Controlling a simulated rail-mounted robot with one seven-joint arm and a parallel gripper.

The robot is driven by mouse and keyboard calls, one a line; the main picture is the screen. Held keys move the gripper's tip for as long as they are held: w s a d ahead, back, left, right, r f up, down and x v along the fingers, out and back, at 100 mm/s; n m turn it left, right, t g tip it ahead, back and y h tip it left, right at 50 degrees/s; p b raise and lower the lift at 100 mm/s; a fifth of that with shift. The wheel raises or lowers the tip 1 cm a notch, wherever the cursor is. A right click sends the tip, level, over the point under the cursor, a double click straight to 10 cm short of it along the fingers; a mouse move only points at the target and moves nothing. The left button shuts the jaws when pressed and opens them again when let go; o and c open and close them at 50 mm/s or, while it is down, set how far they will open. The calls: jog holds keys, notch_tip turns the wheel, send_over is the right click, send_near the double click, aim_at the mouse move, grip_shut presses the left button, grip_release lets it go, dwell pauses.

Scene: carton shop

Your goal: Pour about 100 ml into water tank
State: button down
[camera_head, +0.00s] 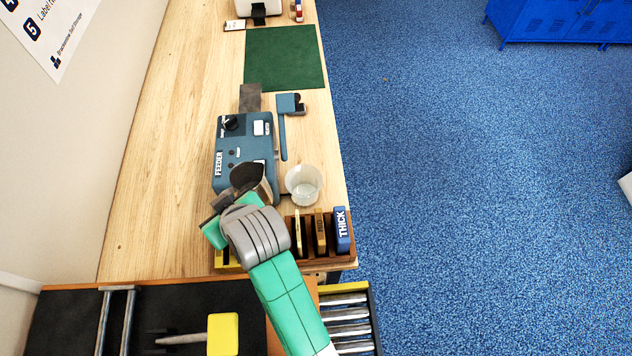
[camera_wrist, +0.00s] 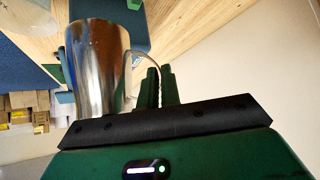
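A metal jug (camera_head: 247,179) with a dark open mouth is beside the front end of the blue feeder machine (camera_head: 229,145). In the wrist view the jug (camera_wrist: 96,65) is shiny, with a curved handle (camera_wrist: 134,72) on its right. My gripper (camera_wrist: 160,86) has its two green fingers close together at the handle and appears shut on it. In the head view my gripper (camera_head: 222,208) is partly hidden by my wrist. The jug's contents and exact tilt are unclear. A clear, open round container (camera_head: 303,183) stands right of the feeder. No label shows which thing is the water tank.
A wooden rack (camera_head: 332,254) with several labelled blocks, one reading THICK (camera_head: 342,229), stands at the near bench edge. A blue hooked tool (camera_head: 284,128) lies right of the feeder. A green mat (camera_head: 285,57) lies farther back. The bench left of the feeder is clear.

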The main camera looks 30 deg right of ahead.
aim_at(266, 181)
jog(key=shift+w+r, duration=0.1)
jog(key=shift+r, duration=0.05)
jog(key=d+r+m+y, duration=0.1)
jog(key=d+y, duration=0.1)
jog(key=w+d+r+m+y, duration=0.1)
jog(key=d+r+y, duration=0.1)
jog(key=d, duration=0.1)
jog(key=d+r+m+y+b, duration=0.1)
jog(key=d, duration=0.1)
jog(key=shift+w+d+r+g+y, duration=0.2)
jog(key=shift+w+d+g+y, duration=0.1)
jog(key=shift+w+y, duration=0.1)
jog(key=shift+w+d+m+y+b, duration=0.2)
jog(key=shift+d+m+y+b, duration=0.55)
jog(key=shift+d+y, duration=0.35)
jog(key=shift+w+d+m+y, duration=0.1)
jog(key=shift+d+m+y, duration=0.15)
jog(key=shift+m+y, duration=0.15)
jog(key=shift+w+d+f+m+y+b, duration=0.1)
jog(key=shift+d+m+y+b, duration=0.2)
jog(key=shift+d+y+b, duration=0.2)
jog(key=shift+w+d+f+m+y+b, duration=0.1)
jog(key=shift+d+m+y+b, duration=0.25)
jog(key=shift+b, duration=0.2)
jog(key=shift+t, duration=0.4)
jog(key=shift+f+y, duration=0.1)
jog(key=shift+y, duration=0.15)
